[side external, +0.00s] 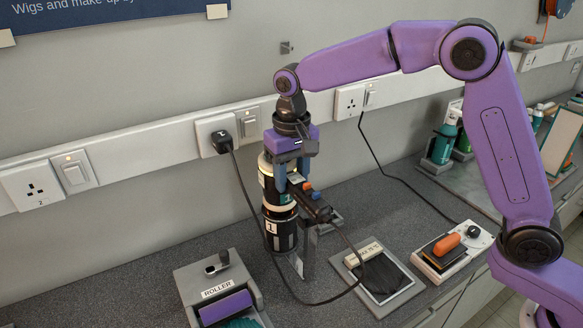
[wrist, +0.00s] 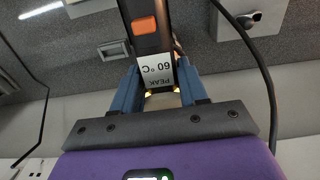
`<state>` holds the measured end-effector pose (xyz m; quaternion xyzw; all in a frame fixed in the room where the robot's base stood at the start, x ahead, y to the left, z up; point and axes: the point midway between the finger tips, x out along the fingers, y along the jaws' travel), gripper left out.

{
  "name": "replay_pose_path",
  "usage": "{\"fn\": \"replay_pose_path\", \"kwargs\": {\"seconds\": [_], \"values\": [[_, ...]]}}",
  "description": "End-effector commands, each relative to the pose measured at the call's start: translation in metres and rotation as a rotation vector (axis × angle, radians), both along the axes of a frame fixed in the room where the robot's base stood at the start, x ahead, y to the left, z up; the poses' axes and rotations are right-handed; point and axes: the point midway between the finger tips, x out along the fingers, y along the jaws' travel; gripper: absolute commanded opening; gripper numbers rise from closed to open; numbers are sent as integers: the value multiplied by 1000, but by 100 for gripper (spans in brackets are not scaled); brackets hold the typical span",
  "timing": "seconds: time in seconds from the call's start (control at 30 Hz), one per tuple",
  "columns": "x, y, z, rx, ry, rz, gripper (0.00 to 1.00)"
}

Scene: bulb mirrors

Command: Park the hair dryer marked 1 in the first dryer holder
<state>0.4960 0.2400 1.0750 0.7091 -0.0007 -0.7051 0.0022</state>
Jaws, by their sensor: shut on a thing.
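My gripper (side external: 294,176) is shut on the hair dryer marked 1 (side external: 279,207), a dark dryer with cream bands. The dryer's barrel stands about upright, and its handle with orange and blue switches points to the right. In the wrist view my gripper (wrist: 162,91) has its blue fingers on either side of the dryer's body (wrist: 160,70), which has an orange switch and a "PEAK 60 °C" label. A grey holder (side external: 307,252) stands close behind and beside the barrel's lower end. I cannot tell whether the barrel rests in it.
A black cord runs from the dryer to a wall plug (side external: 221,139) and loops over the counter. A roller box (side external: 215,290) stands at front left.

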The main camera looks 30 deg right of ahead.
Motion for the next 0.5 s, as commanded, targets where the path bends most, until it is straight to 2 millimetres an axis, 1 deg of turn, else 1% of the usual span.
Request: {"fn": "replay_pose_path", "kwargs": {"seconds": [0.4,0.43,0.47,0.5], "values": [[1,0,-20,2,-3,0,0],[1,0,-20,2,-4,0,49],[1,0,-20,2,-4,0,59],[1,0,-20,2,-4,0,72]]}}
